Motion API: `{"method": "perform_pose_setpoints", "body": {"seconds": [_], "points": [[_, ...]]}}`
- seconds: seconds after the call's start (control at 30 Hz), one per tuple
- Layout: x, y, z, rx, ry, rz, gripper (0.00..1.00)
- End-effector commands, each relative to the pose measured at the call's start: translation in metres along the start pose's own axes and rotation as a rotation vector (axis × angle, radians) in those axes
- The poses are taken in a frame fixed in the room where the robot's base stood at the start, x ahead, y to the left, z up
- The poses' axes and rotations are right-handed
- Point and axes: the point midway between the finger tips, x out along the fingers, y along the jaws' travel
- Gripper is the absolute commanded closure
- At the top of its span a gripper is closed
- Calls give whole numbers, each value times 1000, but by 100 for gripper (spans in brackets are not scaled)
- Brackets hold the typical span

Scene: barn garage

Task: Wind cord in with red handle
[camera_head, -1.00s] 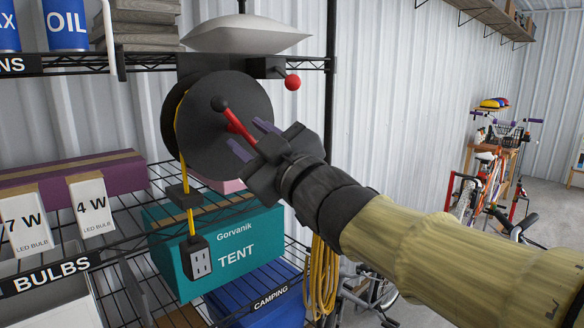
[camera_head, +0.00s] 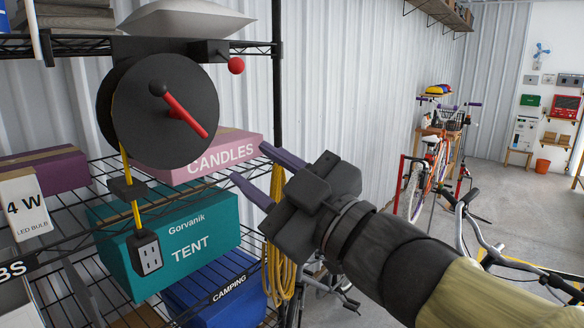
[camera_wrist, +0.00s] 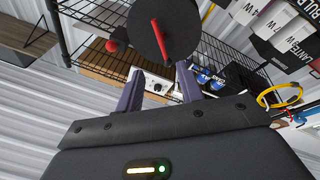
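The dark round cord reel (camera_head: 130,135) hangs under the upper shelf, with a red handle (camera_head: 187,114) across its face. Yellow cord (camera_head: 136,212) hangs from the reel through a dark block (camera_head: 127,188) to an outlet box (camera_head: 148,253). My gripper (camera_head: 252,163) is open and empty, right of and below the reel, apart from the handle. In the wrist view, the red handle (camera_wrist: 160,40) shows beyond the two purple fingers (camera_wrist: 160,72).
A lever with a red ball (camera_head: 236,65) sticks out right of the reel. The candles box (camera_head: 235,148) and teal tent box (camera_head: 190,225) sit on wire shelves behind. A coiled yellow cord (camera_head: 277,260) hangs beside the shelf post. Bicycles (camera_head: 430,175) stand to the right.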

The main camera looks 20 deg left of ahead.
Motion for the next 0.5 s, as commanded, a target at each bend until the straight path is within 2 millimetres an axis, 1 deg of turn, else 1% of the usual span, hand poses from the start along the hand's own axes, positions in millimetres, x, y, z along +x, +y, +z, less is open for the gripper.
{"method": "perform_pose_setpoints", "body": {"seconds": [0.03,0.13,0.5], "points": [[-1,2,-5,2,0,-3,63],[-6,2,-5,3,1,-3,63],[-20,1,0,0,-4,4,63]]}}
